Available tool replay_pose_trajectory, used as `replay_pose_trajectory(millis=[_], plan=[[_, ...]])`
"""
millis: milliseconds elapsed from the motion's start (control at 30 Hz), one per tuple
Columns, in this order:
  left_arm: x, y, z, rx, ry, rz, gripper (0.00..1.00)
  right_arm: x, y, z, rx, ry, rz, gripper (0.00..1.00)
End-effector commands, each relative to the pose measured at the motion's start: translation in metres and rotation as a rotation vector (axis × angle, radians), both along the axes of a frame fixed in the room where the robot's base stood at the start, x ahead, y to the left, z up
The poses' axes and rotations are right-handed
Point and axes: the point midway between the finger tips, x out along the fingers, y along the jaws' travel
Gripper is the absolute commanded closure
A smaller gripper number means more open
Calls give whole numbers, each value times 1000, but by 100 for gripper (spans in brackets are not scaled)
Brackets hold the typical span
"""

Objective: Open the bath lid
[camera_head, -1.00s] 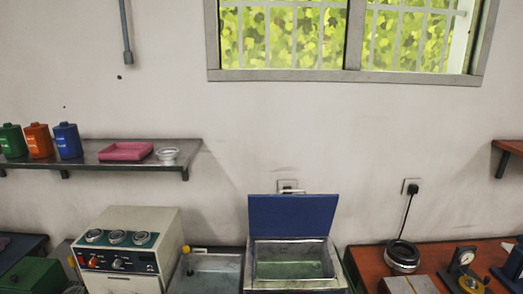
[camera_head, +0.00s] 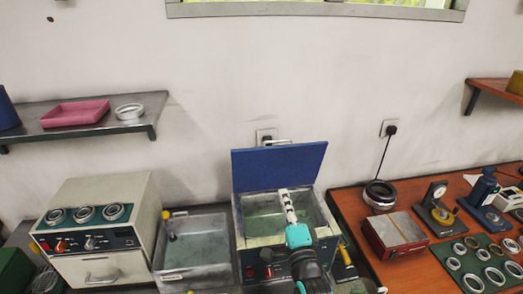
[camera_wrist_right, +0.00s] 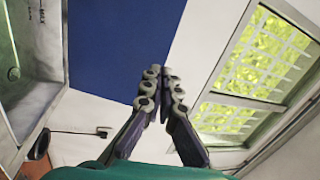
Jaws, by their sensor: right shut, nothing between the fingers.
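The bath (camera_head: 240,218) is a metal tank with liquid in it, on the counter in the head view. Its blue lid (camera_head: 278,165) stands raised at the back edge, so the bath is open. A light handle bar (camera_head: 277,142) shows at the lid's top edge. My right gripper (camera_head: 287,194) reaches over the bath from the front, in front of the lid. In the right wrist view its fingers (camera_wrist_right: 160,74) are together and empty, with the blue lid (camera_wrist_right: 115,40) behind them at the upper left. My left gripper is not in view.
A sink-like metal basin (camera_head: 196,252) and a beige control box (camera_head: 98,228) stand left of the bath. On the right, a red-brown bench (camera_head: 425,262) holds a black ring device (camera_head: 379,195), a red box (camera_head: 393,235), gauges and several rings. A shelf (camera_head: 95,128) hangs at left.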

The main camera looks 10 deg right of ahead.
Motion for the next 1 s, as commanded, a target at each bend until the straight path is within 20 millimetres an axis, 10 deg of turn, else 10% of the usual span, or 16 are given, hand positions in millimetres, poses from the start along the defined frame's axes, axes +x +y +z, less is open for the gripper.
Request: replay_pose_trajectory(millis=[267,1000], plan=[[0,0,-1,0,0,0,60,10,-3,12,95,-69,7,100],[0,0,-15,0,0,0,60,130,-3,43,91,-66,5,100]])
